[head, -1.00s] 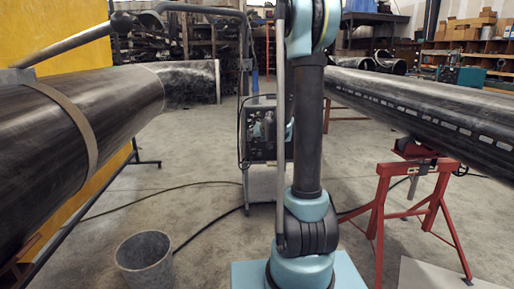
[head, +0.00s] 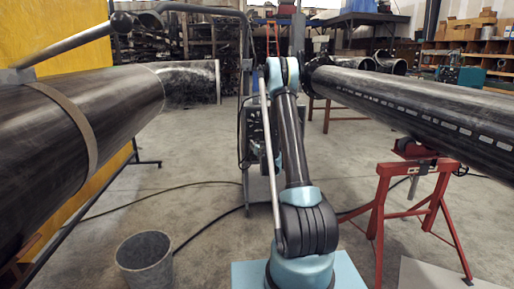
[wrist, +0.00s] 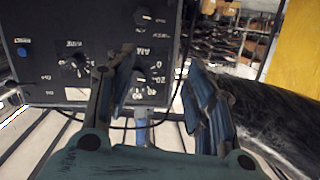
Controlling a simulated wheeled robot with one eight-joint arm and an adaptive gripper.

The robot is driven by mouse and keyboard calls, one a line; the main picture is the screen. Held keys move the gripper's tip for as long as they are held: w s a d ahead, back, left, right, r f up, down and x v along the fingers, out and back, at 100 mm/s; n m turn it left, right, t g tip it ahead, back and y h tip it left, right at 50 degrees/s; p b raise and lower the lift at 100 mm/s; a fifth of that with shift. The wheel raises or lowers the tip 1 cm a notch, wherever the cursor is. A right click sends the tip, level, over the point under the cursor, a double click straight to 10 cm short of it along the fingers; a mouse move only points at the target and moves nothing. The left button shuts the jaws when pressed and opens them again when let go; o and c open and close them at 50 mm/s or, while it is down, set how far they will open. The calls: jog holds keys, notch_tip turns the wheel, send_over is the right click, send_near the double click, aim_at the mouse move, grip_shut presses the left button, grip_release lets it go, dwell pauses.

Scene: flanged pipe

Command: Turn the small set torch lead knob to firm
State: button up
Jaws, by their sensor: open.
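The small set is a dark machine on a cart (head: 245,135), mostly hidden behind my arm in the head view. Its dark front panel (wrist: 40,60) fills the upper left of the wrist view, with its lettering upside down. It bears a knob at the top (wrist: 143,17), a knob at the left (wrist: 75,63) and a lower knob (wrist: 140,77) beside my left finger. The labels are too small to tell which is the torch lead knob. My gripper (wrist: 160,66) is open and empty in front of the panel's right side. I cannot make out the gripper in the head view.
A blue button (wrist: 21,52) is on the panel. A large pipe (head: 70,120) lies at left and another (head: 430,105) at right, on a red stand (head: 385,205). A bucket (head: 145,260) stands on the floor. Dark cables cross the open concrete floor.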

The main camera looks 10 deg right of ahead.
jog(key=m+t+h, duration=0.1)
send_near(257, 142)
jog(key=w+f, duration=0.1)
jog(key=w, duration=0.8)
jog(key=shift+a, duration=0.25)
jog(key=shift+f, duration=0.1)
jog(key=shift+a, duration=0.1)
jog(key=c, duration=1.1)
